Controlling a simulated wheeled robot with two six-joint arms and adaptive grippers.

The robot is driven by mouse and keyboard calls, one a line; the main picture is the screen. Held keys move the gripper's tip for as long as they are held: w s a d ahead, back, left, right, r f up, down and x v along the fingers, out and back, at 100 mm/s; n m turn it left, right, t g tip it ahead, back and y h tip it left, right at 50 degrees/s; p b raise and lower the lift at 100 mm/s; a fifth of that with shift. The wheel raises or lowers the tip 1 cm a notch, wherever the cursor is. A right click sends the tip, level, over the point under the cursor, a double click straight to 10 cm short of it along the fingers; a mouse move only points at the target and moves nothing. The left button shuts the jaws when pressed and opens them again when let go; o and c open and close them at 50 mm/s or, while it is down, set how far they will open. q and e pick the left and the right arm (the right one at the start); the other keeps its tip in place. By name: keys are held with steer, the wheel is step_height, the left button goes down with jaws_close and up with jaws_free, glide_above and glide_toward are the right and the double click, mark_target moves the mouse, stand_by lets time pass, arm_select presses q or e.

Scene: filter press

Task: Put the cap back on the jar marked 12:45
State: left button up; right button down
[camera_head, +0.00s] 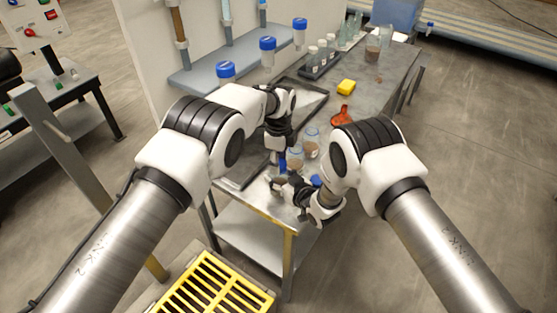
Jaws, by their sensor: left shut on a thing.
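Two clear jars with brown contents stand close together on the metal table: a nearer jar (295,159) and a farther jar (312,143). Their markings are too small to read, so I cannot tell which is 12:45. My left gripper (281,153) points down just left of the nearer jar and is shut on a blue cap (283,164), partly hidden. My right gripper (284,188) is low over the near end of the table, in front of the jars; its jaws are too small to read. Another blue cap (316,181) shows beside the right wrist.
Blue-capped containers (268,50) line a grey shelf (205,72) at the left. A yellow grate (212,287) lies below.

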arm_select(q)
steer(key=m, duration=0.9)
steer(key=shift+m, duration=0.3)
steer(key=m, duration=0.5)
steer(key=o, duration=0.7)
steer(key=shift+o, duration=0.2)
steer(key=shift+r, duration=2.25)
steer(key=shift+c, duration=0.2)
